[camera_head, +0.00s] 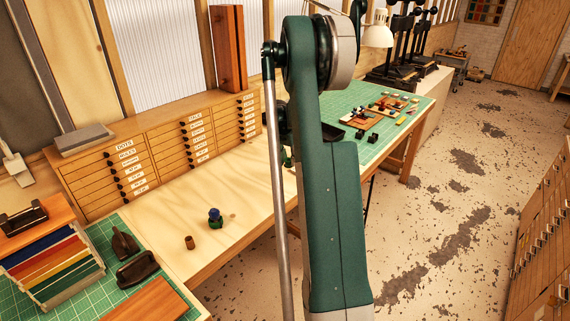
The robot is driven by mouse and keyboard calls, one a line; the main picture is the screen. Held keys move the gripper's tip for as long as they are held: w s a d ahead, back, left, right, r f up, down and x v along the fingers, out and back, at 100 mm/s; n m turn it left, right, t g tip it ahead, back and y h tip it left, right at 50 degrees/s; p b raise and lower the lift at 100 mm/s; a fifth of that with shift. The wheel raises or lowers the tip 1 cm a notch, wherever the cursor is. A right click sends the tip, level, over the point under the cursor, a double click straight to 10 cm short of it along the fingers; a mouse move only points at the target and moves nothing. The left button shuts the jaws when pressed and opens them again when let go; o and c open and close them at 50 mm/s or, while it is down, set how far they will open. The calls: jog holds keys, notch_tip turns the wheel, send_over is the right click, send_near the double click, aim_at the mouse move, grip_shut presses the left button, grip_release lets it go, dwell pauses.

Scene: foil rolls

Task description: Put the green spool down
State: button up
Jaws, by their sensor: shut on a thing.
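My arm stands across the middle of the view and hides most of my gripper (283,151). Only a dark sliver of the gripper shows at the arm's left edge, over the pale wooden bench (255,180). A small dark green piece (288,160) shows there too and looks like the green spool in the jaws. The fingertips and most of the spool are hidden, and I cannot tell its height above the bench. A small blue and dark green item (215,216) stands on the bench to the left, apart from the gripper.
A brown cylinder (190,242) stands near the blue and green item. A labelled drawer cabinet (160,150) lines the back of the bench. A rack of coloured sheets (50,262) and dark tools (136,268) are at front left. The bench between item and gripper is bare.

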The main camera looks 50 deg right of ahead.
jog(key=a+n+p, duration=0.2)
jog(key=a, duration=2.8)
jog(key=shift+r, duration=0.15)
jog(key=shift+f, duration=2.95)
jog(key=shift+f, duration=0.1)
jog(key=shift+f+p, duration=0.4)
jog(key=shift+f, duration=1.6)
jog(key=shift+f, duration=0.15)
